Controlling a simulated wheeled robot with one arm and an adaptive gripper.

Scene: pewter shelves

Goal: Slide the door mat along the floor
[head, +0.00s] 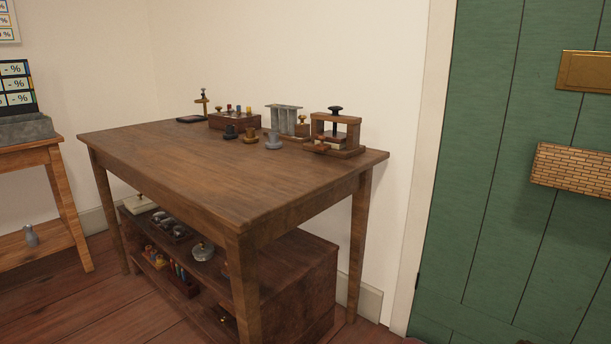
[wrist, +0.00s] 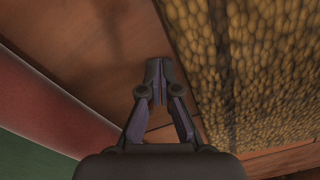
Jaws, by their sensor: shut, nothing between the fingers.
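The door mat (wrist: 255,60), yellow-brown with a pebbled surface, fills the upper right of the wrist view. Its near left edge runs slantwise past my gripper, and its far side is out of frame. My gripper (wrist: 158,68) is shut and empty, with its fingertips close beside that left edge, over bare floor. I cannot tell whether the fingertips touch the mat or the floor. The head view shows neither the mat nor the gripper clearly.
Bare wooden floor (wrist: 85,45) lies left of the mat. A reddish band (wrist: 45,110) and a green surface (wrist: 30,150) lie at lower left. In the head view, a wooden table (head: 200,170) with small items stands left of a green door (head: 480,180).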

